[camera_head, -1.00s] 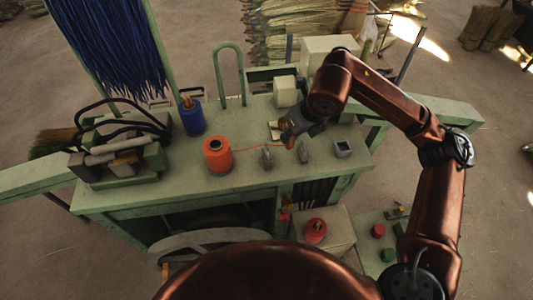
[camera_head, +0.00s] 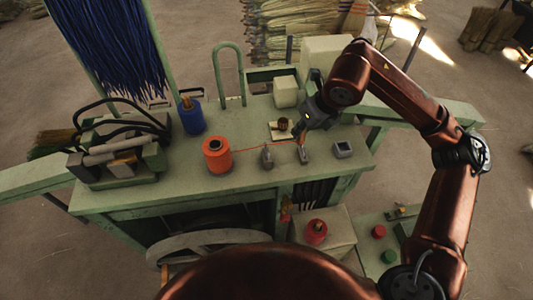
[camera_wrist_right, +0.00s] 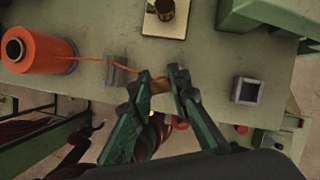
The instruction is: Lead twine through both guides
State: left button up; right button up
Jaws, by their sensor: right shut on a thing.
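The orange twine spool (camera_head: 217,155) stands on the green bench; it also shows in the wrist view (camera_wrist_right: 38,50). Orange twine (camera_head: 248,148) runs right from it in a line to the first grey guide (camera_head: 267,157), also seen in the wrist view (camera_wrist_right: 117,70), and on towards my right gripper (camera_head: 301,133). That gripper (camera_wrist_right: 161,80) is shut on the twine's orange-brown end (camera_wrist_right: 160,86). It is at the second grey guide (camera_head: 304,153), which the fingers hide in the wrist view. I cannot tell whether the twine is seated in either guide. My left gripper is not in view.
A square grey holder (camera_head: 343,149) stands right of the guides. A small board with a brown cup (camera_head: 283,125) lies behind them. A blue spool (camera_head: 192,116) and a green hoop (camera_head: 229,73) stand further back. A red spool (camera_head: 315,231) stands below the bench front.

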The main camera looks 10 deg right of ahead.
jog(key=d+b, duration=0.2)
jog(key=d, duration=0.7)
jog(key=shift+w+b, duration=0.35)
jog(key=shift+a, duration=0.1)
notch_tip(320, 180, down, 5)
jog(key=b, duration=0.3)
jog(key=shift+r+b, duration=0.15)
jog(key=shift+b, duration=0.15)
